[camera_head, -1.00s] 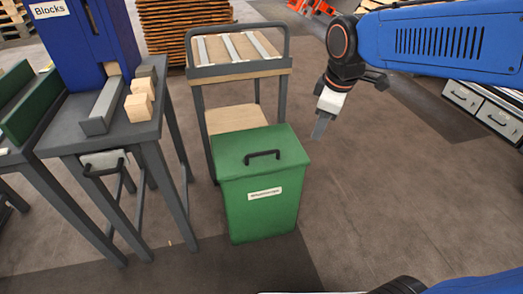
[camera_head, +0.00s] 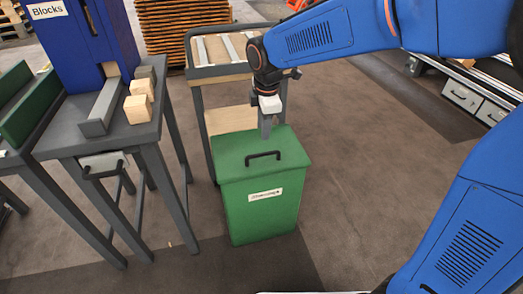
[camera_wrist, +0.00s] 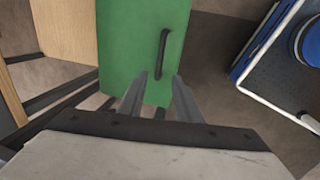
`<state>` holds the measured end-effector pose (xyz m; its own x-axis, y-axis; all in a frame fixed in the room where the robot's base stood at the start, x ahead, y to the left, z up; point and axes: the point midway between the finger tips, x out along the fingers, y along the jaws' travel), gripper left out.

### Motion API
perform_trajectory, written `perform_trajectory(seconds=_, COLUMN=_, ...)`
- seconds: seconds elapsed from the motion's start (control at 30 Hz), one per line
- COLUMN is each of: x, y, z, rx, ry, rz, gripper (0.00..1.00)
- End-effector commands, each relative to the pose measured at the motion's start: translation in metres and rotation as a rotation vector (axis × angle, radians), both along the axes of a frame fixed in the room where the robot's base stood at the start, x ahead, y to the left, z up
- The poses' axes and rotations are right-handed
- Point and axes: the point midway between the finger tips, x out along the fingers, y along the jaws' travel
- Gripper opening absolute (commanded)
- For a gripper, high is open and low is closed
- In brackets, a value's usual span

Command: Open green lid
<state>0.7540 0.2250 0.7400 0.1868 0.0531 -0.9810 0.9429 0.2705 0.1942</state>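The green bin (camera_head: 260,210) stands on the floor, its green lid (camera_head: 240,150) lying shut on top. A black bar handle (camera_head: 263,155) is on the lid. My gripper (camera_head: 266,136) points down over the back part of the lid, near the handle. In the wrist view the lid (camera_wrist: 125,40) and handle (camera_wrist: 163,53) show beyond the fingers. My gripper (camera_wrist: 159,88) is open there, its two grey fingers apart with nothing between them. The handle is ahead of the fingertips and not between them.
A trolley with wooden shelves (camera_head: 230,120) stands right behind the bin. A dark table (camera_head: 75,130) with wooden blocks (camera_head: 140,108) and a blue block dispenser (camera_head: 90,40) is to the left. The floor (camera_head: 350,190) right of the bin is clear.

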Motion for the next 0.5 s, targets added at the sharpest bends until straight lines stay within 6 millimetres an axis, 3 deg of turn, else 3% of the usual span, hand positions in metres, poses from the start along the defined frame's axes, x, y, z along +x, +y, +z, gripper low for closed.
perform_trajectory(seconds=0.5, x=0.017, y=0.004, z=-0.09, rx=-0.001, ry=0.003, rz=-0.002, gripper=0.31)
